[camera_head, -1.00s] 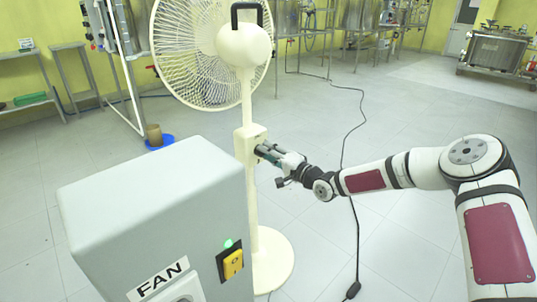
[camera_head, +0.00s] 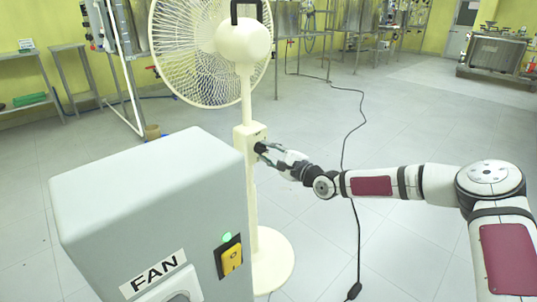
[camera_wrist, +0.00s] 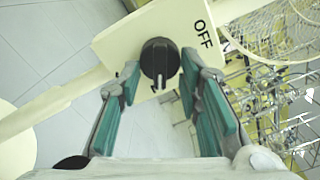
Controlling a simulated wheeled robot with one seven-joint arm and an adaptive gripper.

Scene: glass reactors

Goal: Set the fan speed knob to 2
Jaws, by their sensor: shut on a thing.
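The fan speed knob is a black round knob (camera_wrist: 160,55) on the cream control box (camera_wrist: 118,45) of the standing fan. A small white mark shows on the knob's lower edge.
A grey box labelled FAN (camera_head: 150,195) with a yellow switch (camera_head: 232,258) and a lit green lamp stands in front of the fan. The fan's round base (camera_head: 275,262) and a black cable (camera_head: 355,225) lie on the floor.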

